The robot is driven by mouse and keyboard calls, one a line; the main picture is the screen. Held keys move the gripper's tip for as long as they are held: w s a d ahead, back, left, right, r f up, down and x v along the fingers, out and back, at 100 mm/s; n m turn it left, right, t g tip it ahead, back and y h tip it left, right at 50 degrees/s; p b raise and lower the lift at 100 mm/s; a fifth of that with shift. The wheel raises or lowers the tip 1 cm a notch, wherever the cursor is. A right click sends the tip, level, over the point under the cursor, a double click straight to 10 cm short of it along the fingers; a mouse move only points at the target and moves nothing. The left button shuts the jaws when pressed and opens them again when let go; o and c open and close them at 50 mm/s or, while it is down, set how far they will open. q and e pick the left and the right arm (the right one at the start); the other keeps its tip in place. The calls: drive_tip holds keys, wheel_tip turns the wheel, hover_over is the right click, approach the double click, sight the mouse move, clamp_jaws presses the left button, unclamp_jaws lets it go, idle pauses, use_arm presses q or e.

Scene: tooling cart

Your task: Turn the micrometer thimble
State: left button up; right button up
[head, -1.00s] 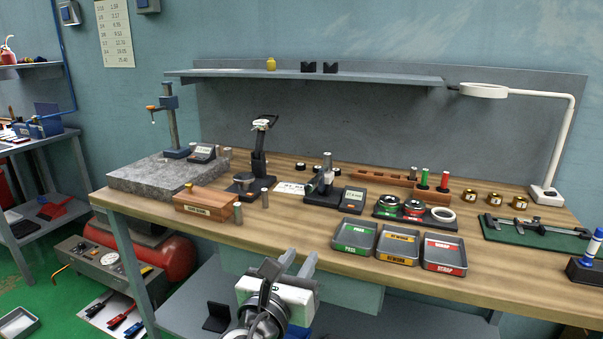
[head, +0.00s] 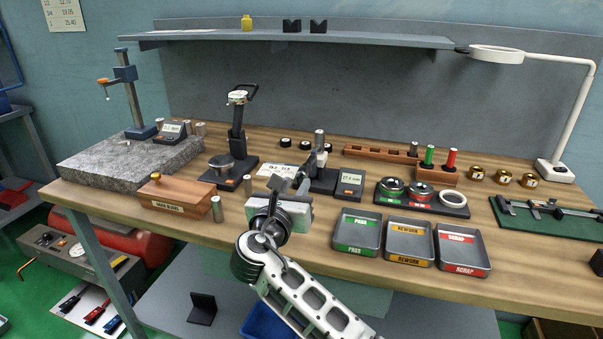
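The micrometer (head: 321,158) stands on a dark base behind and to the right of my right gripper, with a silver upright cylinder and a small digital readout box (head: 350,184) beside it. The thimble is too small to make out clearly and is partly behind the gripper. My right gripper (head: 294,178) is over the bench's front part, its pale body below and its grey fingers pointing toward the micrometer. The fingers look apart, with nothing seen between them. I cannot tell whether they touch the micrometer. My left gripper is out of view.
A dial gauge stand (head: 236,140) and a wooden gauge block box (head: 175,196) stand to the left. PASS (head: 346,249), REWORK (head: 407,260) and SCRAP (head: 463,270) trays lie at the front right. A ring gauge holder (head: 430,208) is behind them. A shelf (head: 300,40) runs above.

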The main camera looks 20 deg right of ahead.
sight(298, 181)
drive_tip(key=x, duration=0.5)
drive_tip(key=shift+w+d, duration=0.15)
drive_tip(key=shift+w, duration=0.15)
clamp_jaws()
